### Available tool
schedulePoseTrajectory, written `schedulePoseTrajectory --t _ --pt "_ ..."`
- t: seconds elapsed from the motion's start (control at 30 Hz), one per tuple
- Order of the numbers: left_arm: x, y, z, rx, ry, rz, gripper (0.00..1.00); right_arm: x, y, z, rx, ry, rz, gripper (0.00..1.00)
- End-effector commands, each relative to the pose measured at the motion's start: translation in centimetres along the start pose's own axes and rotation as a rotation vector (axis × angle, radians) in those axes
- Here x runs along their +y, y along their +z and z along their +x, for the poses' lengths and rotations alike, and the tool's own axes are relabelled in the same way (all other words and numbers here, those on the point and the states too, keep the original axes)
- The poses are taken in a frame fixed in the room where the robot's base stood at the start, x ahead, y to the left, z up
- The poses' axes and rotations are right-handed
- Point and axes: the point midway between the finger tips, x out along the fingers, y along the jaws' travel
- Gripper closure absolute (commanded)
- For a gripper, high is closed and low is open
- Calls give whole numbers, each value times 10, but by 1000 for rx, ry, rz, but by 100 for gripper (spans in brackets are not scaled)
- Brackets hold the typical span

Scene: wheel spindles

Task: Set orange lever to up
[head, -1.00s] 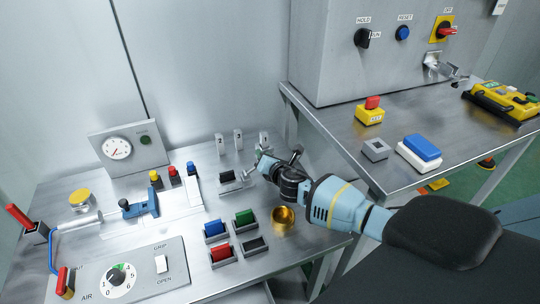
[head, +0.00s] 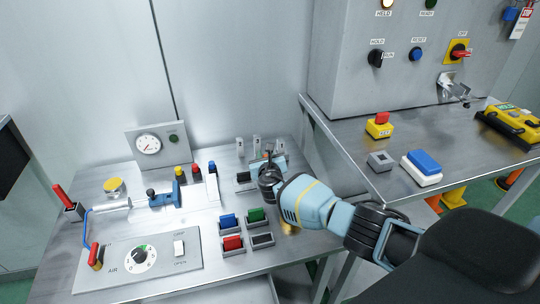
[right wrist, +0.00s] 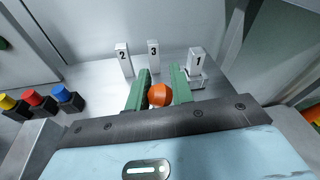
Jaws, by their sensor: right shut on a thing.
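The orange lever's round knob (right wrist: 160,95) shows in the right wrist view between the two green fingers of my right gripper (right wrist: 160,93). The gripper is shut on it. In the head view, my right gripper (head: 268,160) is at the back right of the left table, just in front of the numbered posts. The gripper and wrist hide most of the lever there, so its tilt cannot be told. My left gripper is not in view.
White posts marked 2 (right wrist: 123,60), 3 (right wrist: 153,54) and 1 (right wrist: 196,62) stand just behind the knob. Yellow, red and blue buttons (right wrist: 66,98) are to the left. Coloured rocker switches (head: 232,243) sit in front of my wrist. The right table holds a yellow-based red button (head: 379,126).

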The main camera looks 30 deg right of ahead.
Motion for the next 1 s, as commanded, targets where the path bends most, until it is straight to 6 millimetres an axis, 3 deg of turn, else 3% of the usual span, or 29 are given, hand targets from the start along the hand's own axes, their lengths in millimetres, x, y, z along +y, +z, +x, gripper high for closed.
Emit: schedulePoseTrajectory --t 0.67,0.7,0.87,1.0 --pt "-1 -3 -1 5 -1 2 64 4 3 -1 -9 -15 -64 100" --pt "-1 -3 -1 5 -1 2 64 4 3 -1 -9 -15 -64 75" --pt "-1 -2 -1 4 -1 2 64 4 2 -1 -8 -15 -63 55" --pt "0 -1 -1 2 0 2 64 4 2 -1 -7 -15 -62 55"
